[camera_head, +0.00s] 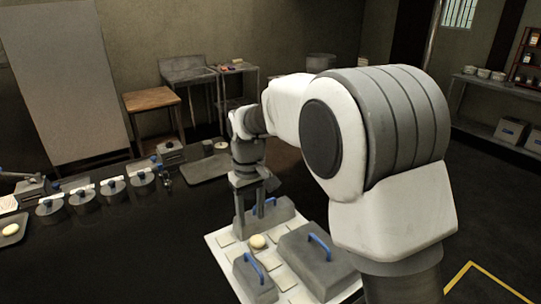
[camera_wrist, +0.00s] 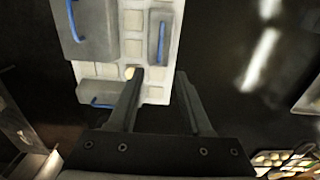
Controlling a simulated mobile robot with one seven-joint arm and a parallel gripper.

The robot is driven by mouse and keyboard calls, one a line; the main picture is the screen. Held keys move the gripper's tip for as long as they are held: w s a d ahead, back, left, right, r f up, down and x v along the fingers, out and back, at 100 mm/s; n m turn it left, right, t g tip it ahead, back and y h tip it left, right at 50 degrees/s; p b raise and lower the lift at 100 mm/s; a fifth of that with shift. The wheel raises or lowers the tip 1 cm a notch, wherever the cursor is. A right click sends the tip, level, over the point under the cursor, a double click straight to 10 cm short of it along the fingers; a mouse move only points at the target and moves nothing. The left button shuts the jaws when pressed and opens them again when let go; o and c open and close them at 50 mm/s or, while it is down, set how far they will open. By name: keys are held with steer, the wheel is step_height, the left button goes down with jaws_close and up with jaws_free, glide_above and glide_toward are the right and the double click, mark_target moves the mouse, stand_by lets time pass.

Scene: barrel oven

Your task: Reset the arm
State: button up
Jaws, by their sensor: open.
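My gripper (camera_head: 254,215) points down above the white board with square tiles (camera_head: 226,258). In the wrist view the two fingers of my gripper (camera_wrist: 158,90) are spread apart with nothing between them. A pale round piece (camera_head: 258,241) lies on the board close to the fingers. It also shows in the wrist view (camera_wrist: 129,73), beside the left fingertip. Grey blocks with blue handles stand on the board: a large one (camera_head: 318,262), a smaller one in front (camera_head: 254,280) and one behind (camera_head: 272,213), partly hidden by my gripper.
Several round grey lidded pots (camera_head: 112,190) with blue handles line the dark counter at left. A grey tray (camera_head: 205,168) lies behind my gripper. A wooden table (camera_head: 151,100) and a shelf (camera_head: 495,88) stand farther back. The dark counter left of the board is clear.

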steer(key=s+d+r+m+t, duration=0.1)
steer(key=s+d+r+m, duration=0.1)
steer(key=s+d+r, duration=0.4)
steer(key=s+d+r+m+t, duration=0.2)
steer(key=s+d+r, duration=0.25)
steer(key=d, duration=0.35)
steer(key=s+d+m+t, duration=0.2)
steer(key=s+d+m, duration=0.1)
steer(key=s+d, duration=0.6)
steer(key=s, duration=0.3)
steer(key=shift+s+r+t, duration=0.2)
steer(key=shift+s+t, duration=0.1)
